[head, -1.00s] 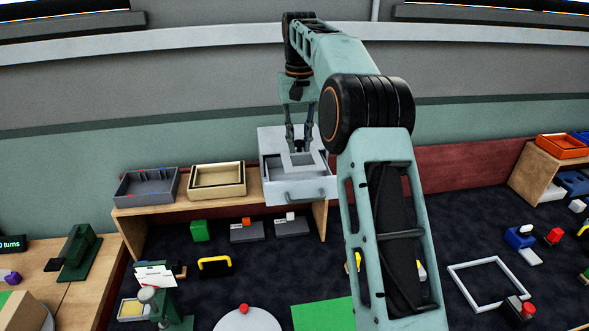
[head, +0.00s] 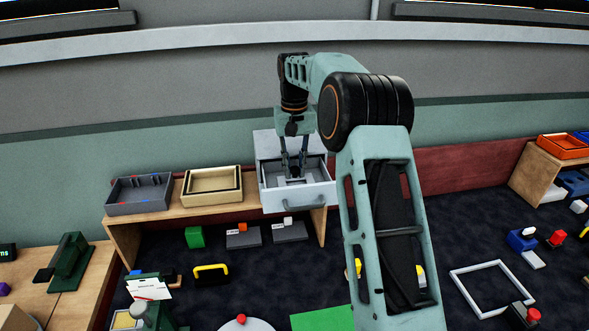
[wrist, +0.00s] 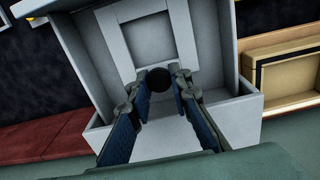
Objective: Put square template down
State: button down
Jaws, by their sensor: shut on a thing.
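The square template is a pale grey square frame. In the head view it (head: 295,181) is low inside the open grey drawer (head: 296,200). It also shows in the wrist view (wrist: 118,50), lying flat within the drawer walls. My gripper (head: 293,170) points down into the drawer, shut on the template. In the wrist view the fingers (wrist: 158,74) reach to the frame's near side, with a dark round shape between them. Whether the template touches the drawer floor cannot be told.
A beige tray (head: 212,198) and a grey bin (head: 140,206) stand left of the drawer on the wooden shelf (head: 122,231). A green block (head: 194,237) is below. A larger white square frame (head: 457,291) lies on the dark surface at right.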

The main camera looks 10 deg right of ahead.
jog(key=shift+f, duration=0.2)
jog(key=shift+f, duration=0.15)
jog(key=c, duration=1.8)
grip_release()
jog(key=shift+o, duration=0.2)
notch_tip(320, 180, up, 12)
jog(key=p, duration=0.1)
jog(key=shift+r, duration=0.2)
